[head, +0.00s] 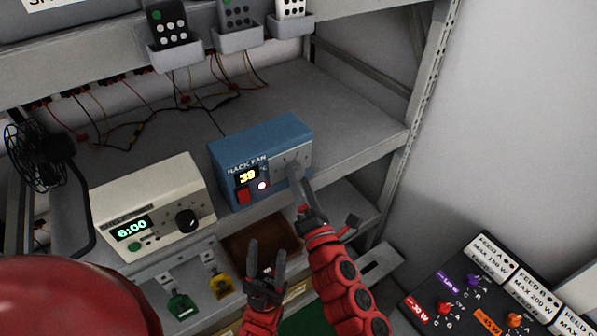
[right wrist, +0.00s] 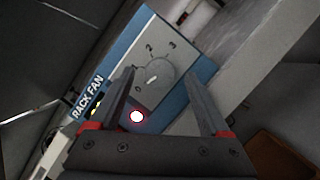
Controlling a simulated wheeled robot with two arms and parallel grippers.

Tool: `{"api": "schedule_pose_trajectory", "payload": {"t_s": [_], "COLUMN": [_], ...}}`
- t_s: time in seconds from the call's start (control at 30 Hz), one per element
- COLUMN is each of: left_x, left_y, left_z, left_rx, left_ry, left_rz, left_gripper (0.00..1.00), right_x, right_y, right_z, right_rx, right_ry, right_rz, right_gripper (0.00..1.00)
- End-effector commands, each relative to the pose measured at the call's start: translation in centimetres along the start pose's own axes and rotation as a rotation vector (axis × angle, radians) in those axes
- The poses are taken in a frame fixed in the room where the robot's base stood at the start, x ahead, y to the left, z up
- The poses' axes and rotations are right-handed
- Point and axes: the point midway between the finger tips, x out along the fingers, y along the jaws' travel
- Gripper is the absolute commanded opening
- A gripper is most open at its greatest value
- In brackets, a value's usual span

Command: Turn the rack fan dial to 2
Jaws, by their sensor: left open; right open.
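The blue rack fan box (head: 228,160) stands on the shelf, with a lit display that seems to read 39. Its grey round dial (right wrist: 160,82) shows in the right wrist view, with the figures 2 and 3 printed above it. A small white mark sits on the dial's left part; its exact setting is hard to read. My right gripper (head: 322,202) is open in front of the box, and one finger partly covers the dial in the head view. In the right wrist view its fingers (right wrist: 161,80) stand either side of the dial; contact is not visible. My left gripper (head: 264,256) is open and empty, lower down.
A cream box (head: 165,190) with a green 6:00 display and black knob stands left of the fan box. A black fan (head: 38,155) is at far left. A dark panel with coloured knobs (head: 445,308) lies lower right. Wires cross the shelf behind.

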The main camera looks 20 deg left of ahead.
Motion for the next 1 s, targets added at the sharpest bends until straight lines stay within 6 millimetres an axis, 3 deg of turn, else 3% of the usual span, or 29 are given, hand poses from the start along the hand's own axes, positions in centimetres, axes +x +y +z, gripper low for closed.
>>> {"api": "schedule_pose_trajectory", "payload": {"t_s": [0.13, 0.47, 0.9, 1.0], "left_x": [0.52, 0.53, 0.53, 0.53], "left_y": [-0.02, -0.03, -0.03, -0.03], "left_z": [-0.09, -0.09, -0.09, -0.09], "left_rx": [0.000, 0.000, 0.000, 0.000], "left_ry": [0.000, 0.000, 0.000, 0.000], "left_rz": [0.000, 0.000, 0.000, 0.000], "left_gripper": [0.50, 0.50, 0.50, 0.50], "right_x": [1.28, 1.54, 1.52, 1.51], "right_y": [0.01, -0.07, -0.08, -0.08], "right_z": [0.06, -0.07, -0.06, -0.06], "right_rx": [0.002, 0.002, 0.001, 0.002], "right_ry": [-0.001, 0.001, 0.001, 0.001], "right_rz": [-0.002, -0.001, -0.001, -0.002], "right_gripper": [0.81, 0.81, 0.03, 0.00]}}
